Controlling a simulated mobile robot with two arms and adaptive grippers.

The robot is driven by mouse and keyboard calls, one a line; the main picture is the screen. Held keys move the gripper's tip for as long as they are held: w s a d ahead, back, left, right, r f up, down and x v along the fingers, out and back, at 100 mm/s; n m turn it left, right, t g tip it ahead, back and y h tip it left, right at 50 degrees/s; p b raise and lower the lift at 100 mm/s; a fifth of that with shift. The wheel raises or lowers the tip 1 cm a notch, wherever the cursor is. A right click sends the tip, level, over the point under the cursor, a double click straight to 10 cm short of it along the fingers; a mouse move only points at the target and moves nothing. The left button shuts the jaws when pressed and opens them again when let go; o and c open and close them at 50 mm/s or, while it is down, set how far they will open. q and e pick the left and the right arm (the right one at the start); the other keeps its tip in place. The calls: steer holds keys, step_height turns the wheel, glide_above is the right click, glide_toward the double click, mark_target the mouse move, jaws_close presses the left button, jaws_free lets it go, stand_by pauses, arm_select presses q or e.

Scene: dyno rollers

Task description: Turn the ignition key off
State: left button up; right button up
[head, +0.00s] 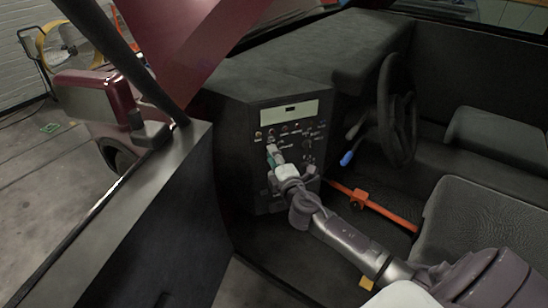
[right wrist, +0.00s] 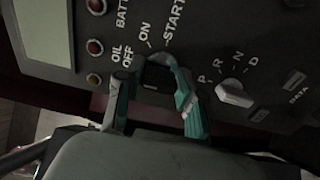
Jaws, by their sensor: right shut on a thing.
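The dark ignition key (right wrist: 156,76) sits in the control panel (right wrist: 270,75), between the fingers of my right gripper in the right wrist view. The labels OFF, ON and START are printed around it, and which one it points to cannot be told. My right gripper (right wrist: 155,95), with teal pads, is shut on the key. In the head view my right gripper (head: 271,155) reaches the front of the panel (head: 308,180) and hides the key. My left gripper is not in view.
A P-R-N-D selector knob (right wrist: 234,93) is close beside the key in the right wrist view. In the head view the steering wheel (head: 385,110) and a blue-tipped lever (head: 347,158) are right of the panel. An orange bar (head: 385,208) crosses below, and the open door (head: 130,225) is left.

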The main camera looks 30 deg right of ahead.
steer(key=shift+r, duration=0.4)
steer(key=o, duration=1.1)
steer(key=shift+c, duration=0.2)
steer(key=shift+f, duration=0.15)
steer(key=shift+s+f, duration=0.1)
steer(key=shift+f, duration=0.05)
steer(key=v, duration=1.1)
steer(key=shift+s, duration=0.4)
steer(key=shift+a, duration=0.1)
